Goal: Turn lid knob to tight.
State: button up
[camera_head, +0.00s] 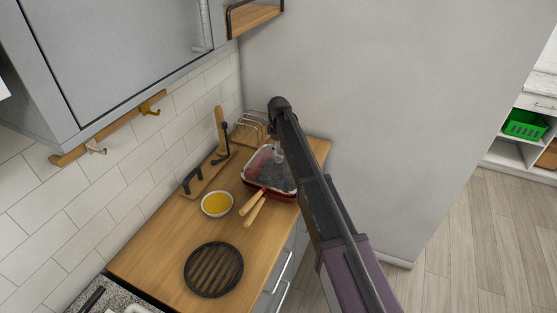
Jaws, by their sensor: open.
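My arm reaches in from the lower right, and its dark rounded end is above the far part of the wooden counter (165,255). I cannot make out my gripper's fingers; the arm hides the area below its end. A red rectangular dish (246,181) with a white rim and a dark, shiny inside or cover stands under the arm. A small pale grey shape shows above it beside the arm; I cannot tell whether it is a knob or part of my gripper. No lid knob can be clearly identified.
A white bowl of yellow liquid (217,204) and wooden handles (254,208) are near the dish. A round black slatted trivet (213,269) lies nearer. A wire rack (251,126) stands behind. A wall cabinet (120,55) overhangs the left; a grey wall (380,110) rises right.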

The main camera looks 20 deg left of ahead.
aim_at(279, 155)
jog(key=shift+f+b, duration=1.3)
jog(key=shift+f, duration=0.3)
grip_shut()
